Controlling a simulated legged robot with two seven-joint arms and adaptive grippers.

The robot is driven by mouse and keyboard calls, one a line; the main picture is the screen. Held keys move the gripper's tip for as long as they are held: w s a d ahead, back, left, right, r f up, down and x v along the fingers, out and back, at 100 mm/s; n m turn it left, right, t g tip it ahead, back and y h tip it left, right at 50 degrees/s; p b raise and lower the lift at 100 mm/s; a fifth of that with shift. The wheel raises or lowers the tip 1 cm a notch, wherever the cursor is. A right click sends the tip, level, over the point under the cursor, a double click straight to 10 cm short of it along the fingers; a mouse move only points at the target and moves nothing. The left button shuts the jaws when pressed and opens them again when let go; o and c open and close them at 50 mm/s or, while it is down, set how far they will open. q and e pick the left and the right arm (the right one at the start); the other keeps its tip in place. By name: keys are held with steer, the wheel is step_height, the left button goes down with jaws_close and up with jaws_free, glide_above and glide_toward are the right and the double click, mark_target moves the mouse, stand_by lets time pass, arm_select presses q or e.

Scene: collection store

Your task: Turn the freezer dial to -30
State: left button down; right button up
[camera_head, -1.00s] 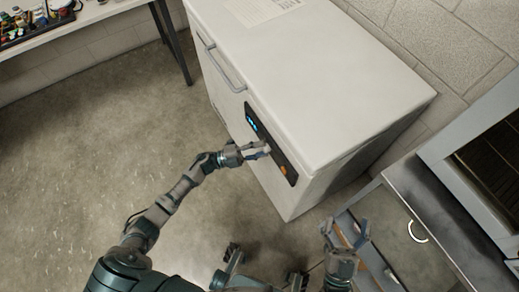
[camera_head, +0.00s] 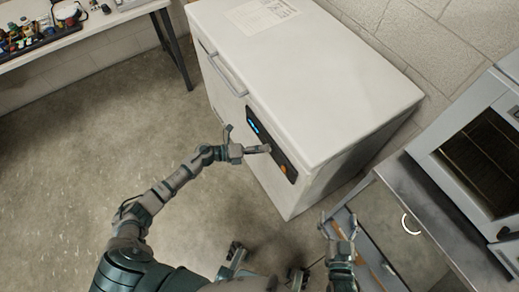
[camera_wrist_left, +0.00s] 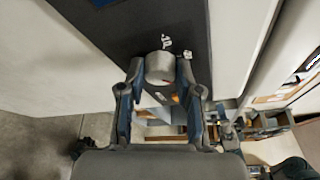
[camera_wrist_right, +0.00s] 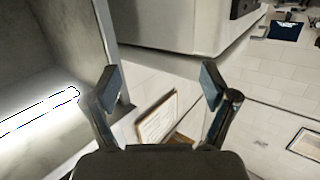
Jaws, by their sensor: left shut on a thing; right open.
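The white chest freezer (camera_head: 310,70) stands in the centre of the head view. Its dark front panel (camera_head: 275,143) carries a blue lit display (camera_head: 254,127) and an orange part (camera_head: 283,169). My left gripper (camera_head: 266,148) reaches the panel between these two. In the left wrist view the round grey dial (camera_wrist_left: 160,66) sits between the fingertips, and the gripper is shut on it. White marks show beside the dial, too small to read. My right gripper (camera_head: 338,221) is open and empty, below and right of the freezer; its spread fingers show in the right wrist view (camera_wrist_right: 158,85).
A metal bench (camera_head: 405,180) with a drawer and curved handle stands at the right, bearing an open-fronted appliance (camera_head: 470,150). A table (camera_head: 110,18) with a tray of small items is at upper left. Floor at left is clear.

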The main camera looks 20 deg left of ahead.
arm_select(q)
steer(key=shift+s+f+m+y+p, duration=0.2)
steer(key=shift+f+m+y+p, duration=0.15)
steer(key=shift+m, duration=0.35)
arm_select(e)
steer(key=shift+s+d+f+g+h, duration=0.2)
steer(key=shift+s+f+g, duration=0.1)
steer(key=shift+f+g, duration=0.3)
steer(key=shift+s+d+f+g+h, duration=0.2)
steer(key=shift+s+f+g, duration=0.15)
steer(key=shift+f, duration=0.3)
steer(key=shift+w+a, duration=0.1)
arm_select(q)
steer(key=c, duration=0.8)
jaws_free()
steer(key=shift+w+r, duration=0.1)
steer(key=shift+r, duration=0.05)
steer(key=v, duration=1.2)
